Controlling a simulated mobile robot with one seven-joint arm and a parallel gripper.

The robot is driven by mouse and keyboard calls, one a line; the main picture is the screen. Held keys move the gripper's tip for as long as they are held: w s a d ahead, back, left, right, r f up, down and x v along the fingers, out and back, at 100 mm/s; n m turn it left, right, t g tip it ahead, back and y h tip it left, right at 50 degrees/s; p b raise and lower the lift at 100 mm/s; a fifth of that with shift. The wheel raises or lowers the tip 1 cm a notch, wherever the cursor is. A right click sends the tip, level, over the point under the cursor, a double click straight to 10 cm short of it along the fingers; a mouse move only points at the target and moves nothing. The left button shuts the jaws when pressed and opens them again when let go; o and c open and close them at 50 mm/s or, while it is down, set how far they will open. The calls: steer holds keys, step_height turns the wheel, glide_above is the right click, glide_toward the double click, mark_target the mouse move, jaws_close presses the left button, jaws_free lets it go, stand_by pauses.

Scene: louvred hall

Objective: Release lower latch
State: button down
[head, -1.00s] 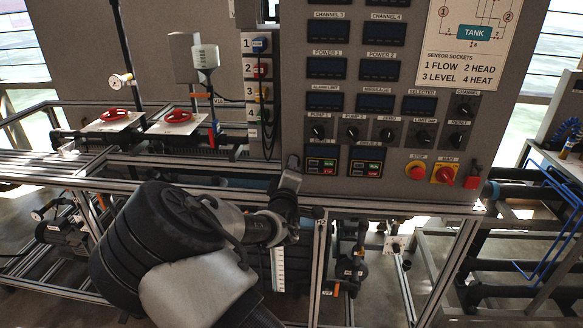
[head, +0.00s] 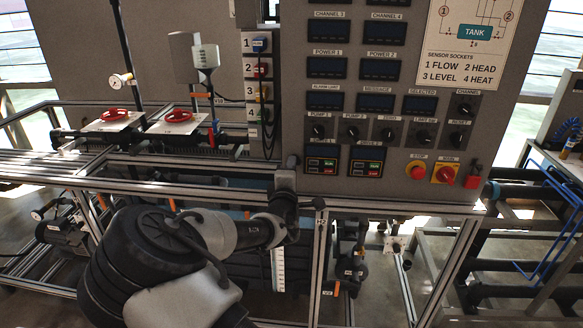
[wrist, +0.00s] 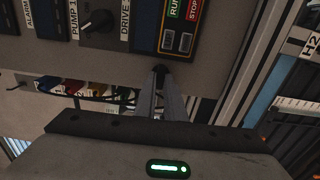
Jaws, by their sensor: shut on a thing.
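My gripper (head: 286,172) is at the lower left corner of the grey control panel (head: 400,192) in the head view. In the wrist view its two fingers (wrist: 161,78) are close together, shut on a small dark piece at the panel's bottom edge, which I take to be the lower latch (wrist: 160,69). Only a little of this latch shows between the fingertips. It lies just below the drive module with RUN and STOP buttons (wrist: 180,28). In the head view the gripper hides the latch, and I cannot tell whether it is released.
A metal frame rail (head: 390,205) runs just under the panel. Coloured sockets with cables (wrist: 90,90) lie behind the fingers in the wrist view. A black knob (wrist: 97,22) sits left of the drive module. The red stop button (head: 417,170) is farther right.

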steer(key=c, duration=1.8)
jaws_free()
steer(key=shift+c, duration=0.2)
steer(key=shift+s, duration=0.15)
steer(key=s, duration=1.7)
steer(key=shift+a+p, duration=0.35)
